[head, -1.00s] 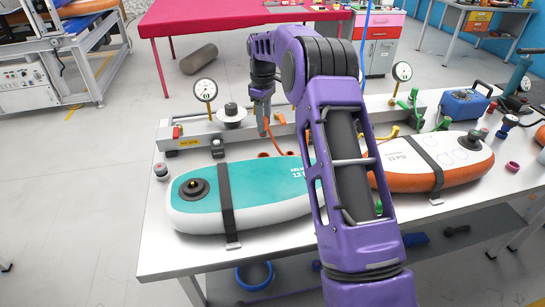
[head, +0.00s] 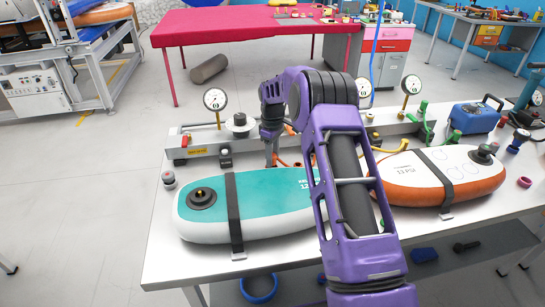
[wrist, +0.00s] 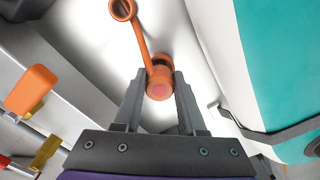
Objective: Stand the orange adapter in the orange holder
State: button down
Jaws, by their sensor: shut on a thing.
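My gripper (wrist: 158,92) points down at the white bench, behind the teal and white board (head: 270,205). In the wrist view its fingers are closed on the sides of a short orange cylinder with a pinkish end face, the orange adapter (wrist: 158,90). An orange strap runs from beside it to an orange ring (wrist: 122,9) at the top edge. I cannot tell whether the strap is joined to the adapter, nor which part is the orange holder. In the head view the gripper (head: 273,162) is small and hides most of the adapter.
The teal board's black strap (head: 235,215) is close on the right in the wrist view. A grey rail with gauges (head: 215,100) runs behind the gripper. An orange block (wrist: 31,90) is at the left of the wrist view. An orange and white board (head: 445,180) lies right of my arm.

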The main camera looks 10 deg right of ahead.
jog(key=shift+f, duration=0.15)
jog(key=shift+c, duration=2.4)
grip_release()
notch_tip(320, 180, up, 12)
jog(key=shift+r+p, duration=0.2)
jog(key=shift+p, duration=0.1)
